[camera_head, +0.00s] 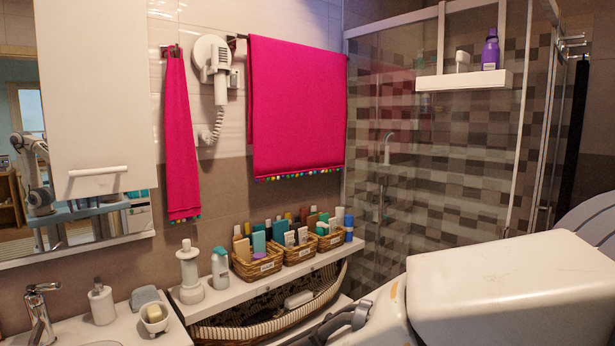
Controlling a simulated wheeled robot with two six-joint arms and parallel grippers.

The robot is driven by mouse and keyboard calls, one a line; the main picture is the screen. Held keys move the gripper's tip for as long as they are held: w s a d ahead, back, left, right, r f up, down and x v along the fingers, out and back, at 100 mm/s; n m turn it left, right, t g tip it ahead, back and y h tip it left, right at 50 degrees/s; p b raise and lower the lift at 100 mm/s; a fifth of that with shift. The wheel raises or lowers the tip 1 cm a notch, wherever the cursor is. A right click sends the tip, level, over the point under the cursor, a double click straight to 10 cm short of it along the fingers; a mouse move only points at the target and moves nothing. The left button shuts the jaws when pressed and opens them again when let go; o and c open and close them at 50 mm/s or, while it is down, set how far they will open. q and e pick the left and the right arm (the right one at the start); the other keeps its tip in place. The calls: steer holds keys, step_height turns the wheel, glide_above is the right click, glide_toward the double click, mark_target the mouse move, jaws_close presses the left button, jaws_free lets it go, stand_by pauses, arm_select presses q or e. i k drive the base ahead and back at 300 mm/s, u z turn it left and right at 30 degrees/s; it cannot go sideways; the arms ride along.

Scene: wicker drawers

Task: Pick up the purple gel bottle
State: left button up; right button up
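A purple bottle (490,50) with a white label stands upright on a white wall shelf (464,81) in the shower area at the upper right. I take it for the purple gel bottle; nothing covers it. A grey gripper-like part (340,322) shows at the bottom middle, beside a large white arm link of mine, and seems to be my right gripper. It is far below the bottle and apart from it. Its fingers are too unclear to tell open from shut. My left gripper is not in view.
A glass shower partition (400,130) stands left of and below the shelf. A white item (462,60) shares the shelf. Wicker baskets (258,266) of toiletries line a white ledge (210,298). Pink towels (297,105) hang on the wall. A mirror shows a robot arm's reflection.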

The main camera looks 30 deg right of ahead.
mark_target(490, 60)
steer(key=i, duration=0.55)
steer(key=z, duration=2.05)
steer(key=i, duration=0.8)
steer(key=z, duration=0.05)
